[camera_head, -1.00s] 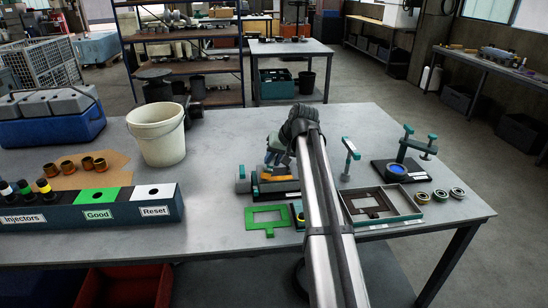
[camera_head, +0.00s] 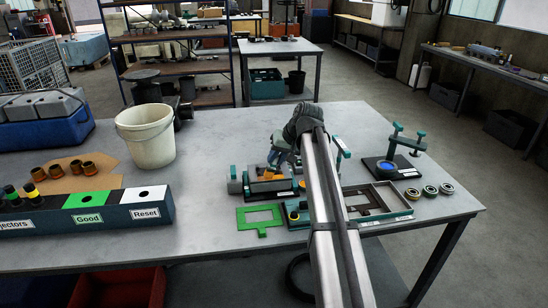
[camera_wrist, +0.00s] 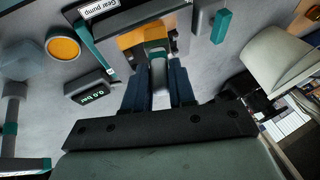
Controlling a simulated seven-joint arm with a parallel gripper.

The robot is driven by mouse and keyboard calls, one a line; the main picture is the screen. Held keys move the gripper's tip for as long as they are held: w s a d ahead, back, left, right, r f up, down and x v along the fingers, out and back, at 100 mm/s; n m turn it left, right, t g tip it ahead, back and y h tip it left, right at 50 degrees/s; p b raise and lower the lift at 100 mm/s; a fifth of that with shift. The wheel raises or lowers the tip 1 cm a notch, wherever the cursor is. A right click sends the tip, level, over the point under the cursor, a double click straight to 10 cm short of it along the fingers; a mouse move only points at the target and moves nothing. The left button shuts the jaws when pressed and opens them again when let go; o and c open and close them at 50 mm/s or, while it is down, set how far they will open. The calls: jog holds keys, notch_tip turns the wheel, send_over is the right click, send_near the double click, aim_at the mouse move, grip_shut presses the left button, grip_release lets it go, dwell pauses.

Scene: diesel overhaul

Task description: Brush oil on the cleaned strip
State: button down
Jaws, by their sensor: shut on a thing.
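My gripper (camera_wrist: 160,92) is shut on a slim pale-grey tool (camera_wrist: 158,72), probably the brush, with orange and teal at or behind its far end. The wrist view looks down on an orange piece (camera_wrist: 130,40) on this fixture. The tool's tip and the strip are not clearly distinguishable. A small pot with a yellow-orange top (camera_wrist: 62,48) stands beside the fixture.
A green frame (camera_head: 260,218) lies in front of the fixture. A grey tray (camera_head: 398,210), several rings (camera_head: 430,191) and a clamp stand (camera_head: 390,166) are to the right. A white bucket (camera_head: 147,135) and a labelled bin row (camera_head: 88,207) stand left. A gauge (camera_wrist: 90,88) lies near the fixture.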

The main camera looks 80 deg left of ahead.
aim_at(265, 175)
jog(key=shift+s, duration=0.1)
jog(key=shift+s, duration=1.95)
jog(key=shift+r, duration=2.95)
notch_tip(265, 175, up, 3)
